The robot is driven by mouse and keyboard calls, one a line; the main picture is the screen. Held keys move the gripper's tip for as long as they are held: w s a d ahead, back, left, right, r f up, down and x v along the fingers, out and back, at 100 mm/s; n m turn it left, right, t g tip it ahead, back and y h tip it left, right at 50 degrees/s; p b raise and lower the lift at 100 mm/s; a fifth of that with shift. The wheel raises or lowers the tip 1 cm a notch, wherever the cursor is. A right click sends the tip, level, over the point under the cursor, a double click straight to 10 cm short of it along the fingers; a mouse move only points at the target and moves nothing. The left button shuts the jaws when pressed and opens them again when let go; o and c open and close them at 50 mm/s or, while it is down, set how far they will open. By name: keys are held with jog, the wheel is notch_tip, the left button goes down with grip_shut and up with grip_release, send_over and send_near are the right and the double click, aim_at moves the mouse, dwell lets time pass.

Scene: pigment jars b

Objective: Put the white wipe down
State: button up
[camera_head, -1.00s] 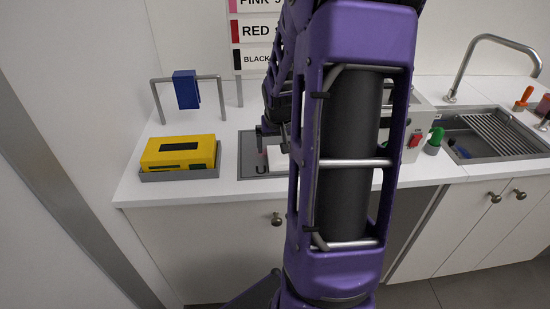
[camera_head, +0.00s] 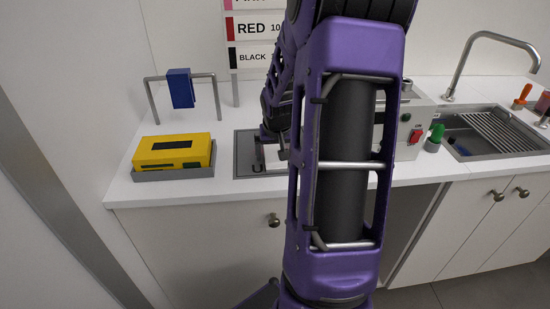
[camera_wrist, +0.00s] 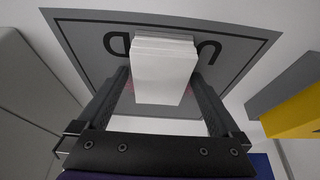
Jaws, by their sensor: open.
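The white wipe (camera_wrist: 164,72) is a folded white block with layered edges, between my fingers in the wrist view. It is over the grey mat (camera_wrist: 92,38), which bears dark letters, partly covered. I cannot tell for certain whether it rests flat on the mat. My gripper (camera_wrist: 160,80) is open, with one dark finger on either side of the wipe. In the head view, part of the wipe (camera_head: 271,154) shows at the mat (camera_head: 243,160); my arm hides most of the gripper and the mat's right side.
A yellow box (camera_head: 175,151) sits in a grey tray (camera_head: 172,174) left of the mat. At right are a grey device with a red switch (camera_head: 416,136), a green-topped item (camera_head: 436,136) and a sink (camera_head: 480,150).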

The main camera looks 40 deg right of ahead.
aim_at(276, 153)
jog(key=shift+f, duration=0.2)
jog(key=c, duration=1.3)
jog(key=shift+o, duration=0.2)
notch_tip(276, 153, up, 10)
jog(key=shift+r+p, duration=0.25)
jog(key=shift+p, duration=0.7)
jog(key=shift+s, duration=0.15)
